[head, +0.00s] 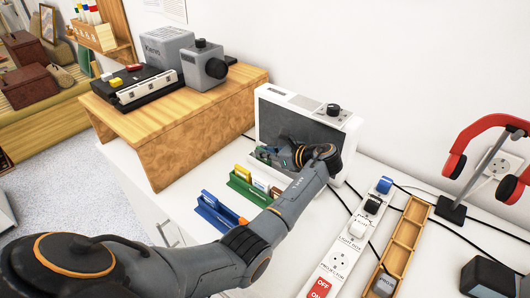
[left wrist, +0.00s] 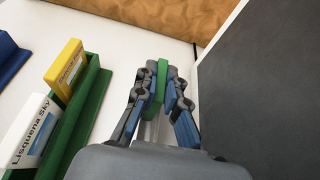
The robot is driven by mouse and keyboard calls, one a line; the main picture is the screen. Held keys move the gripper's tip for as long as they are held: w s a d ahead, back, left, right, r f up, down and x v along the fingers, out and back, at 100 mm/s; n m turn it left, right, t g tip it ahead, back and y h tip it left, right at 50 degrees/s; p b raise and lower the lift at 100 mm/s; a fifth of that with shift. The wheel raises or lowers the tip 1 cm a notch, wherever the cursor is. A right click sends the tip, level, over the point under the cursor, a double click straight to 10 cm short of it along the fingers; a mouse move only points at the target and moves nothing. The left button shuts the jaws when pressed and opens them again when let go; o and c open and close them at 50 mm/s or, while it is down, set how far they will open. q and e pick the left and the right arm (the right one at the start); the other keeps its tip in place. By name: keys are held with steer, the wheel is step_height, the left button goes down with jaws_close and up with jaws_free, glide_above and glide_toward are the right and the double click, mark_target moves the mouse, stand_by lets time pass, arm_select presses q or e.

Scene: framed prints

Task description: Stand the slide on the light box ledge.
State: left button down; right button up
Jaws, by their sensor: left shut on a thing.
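The light box (head: 345,121) stands upright on the white desk, with a white frame and a dark grey, unlit panel. The panel also fills the right of the left wrist view (left wrist: 265,90). My left gripper (head: 268,153) is in front of the panel's lower left part. In the left wrist view, my left gripper (left wrist: 160,79) is shut on a thin green slide (left wrist: 161,84), held edge-on between the fingertips, to the left of the panel. The ledge is mostly hidden behind my arm, and I cannot tell whether the slide touches it. My right gripper is not in view.
A green rack (head: 240,190) with yellow and white slides and a blue rack (head: 212,214) stand left of my forearm. A wooden riser (head: 160,150) bears a projector (head: 203,68). A power strip (head: 345,250), wooden tray (head: 400,240) and red headphones (head: 458,160) are right.

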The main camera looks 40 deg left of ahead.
arm_select(q)
steer(key=c, duration=1.4)
jaws_free()
steer(key=shift+f, duration=0.1)
steer(key=shift+d+r, duration=0.25)
steer(key=v, duration=1.1)
steer(key=shift+s+d+r, duration=0.1)
steer(key=shift+d, duration=0.15)
